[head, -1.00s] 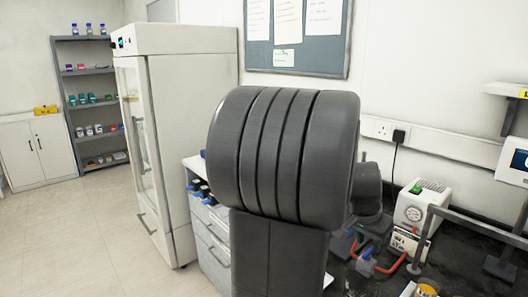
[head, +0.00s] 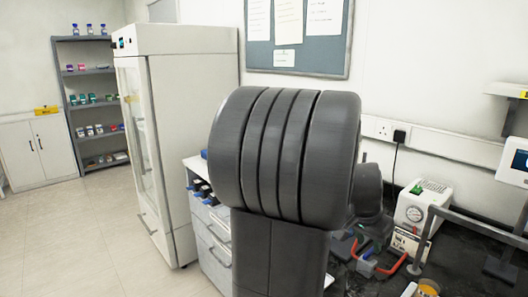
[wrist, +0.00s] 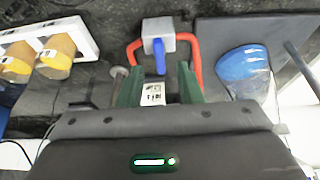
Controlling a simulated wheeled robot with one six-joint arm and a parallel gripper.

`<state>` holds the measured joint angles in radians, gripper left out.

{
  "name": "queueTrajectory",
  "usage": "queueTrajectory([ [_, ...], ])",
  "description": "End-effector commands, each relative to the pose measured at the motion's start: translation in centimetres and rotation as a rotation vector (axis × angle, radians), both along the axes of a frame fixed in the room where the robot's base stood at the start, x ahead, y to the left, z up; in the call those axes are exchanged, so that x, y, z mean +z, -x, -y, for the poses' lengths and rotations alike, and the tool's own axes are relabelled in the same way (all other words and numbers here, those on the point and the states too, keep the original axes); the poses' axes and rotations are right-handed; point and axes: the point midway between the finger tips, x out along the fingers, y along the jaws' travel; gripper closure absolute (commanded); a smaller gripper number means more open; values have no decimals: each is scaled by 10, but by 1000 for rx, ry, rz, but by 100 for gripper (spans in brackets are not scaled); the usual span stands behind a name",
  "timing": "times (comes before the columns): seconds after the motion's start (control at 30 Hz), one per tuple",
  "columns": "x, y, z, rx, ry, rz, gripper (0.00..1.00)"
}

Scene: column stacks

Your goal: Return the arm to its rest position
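My gripper (wrist: 160,86) shows in the wrist view, with two green fingers spread apart and clear space between them. A small white piece with a printed code (wrist: 152,94) appears between the fingers; a gap shows beside it, and I cannot tell its depth. Beyond the fingertips is a grey block with a blue lever (wrist: 158,45) on red tubing (wrist: 192,50). In the head view my own dark grey arm fills the middle, and the gripper's fingers are hidden or out of view.
A black bench with a white pump-like device (head: 412,212) and a grey rail frame (head: 470,226) lies at the right. Yellow-capped jars (wrist: 57,52) in a white rack and a blue-topped clear vessel (wrist: 245,66) flank the gripper. A tall white cabinet (head: 192,140) stands left; the left floor is clear.

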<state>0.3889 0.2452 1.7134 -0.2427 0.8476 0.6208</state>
Motion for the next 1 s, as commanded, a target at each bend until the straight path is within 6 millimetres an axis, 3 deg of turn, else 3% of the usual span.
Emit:
queueTrajectory([
  [0.53, 105, 26, -33, 2, 2, 7, 67],
  [0.6, 85, 23, -28, -1, -2, -5, 67],
  [1.0, 10, 4, -4, -1, -2, -5, 67],
])
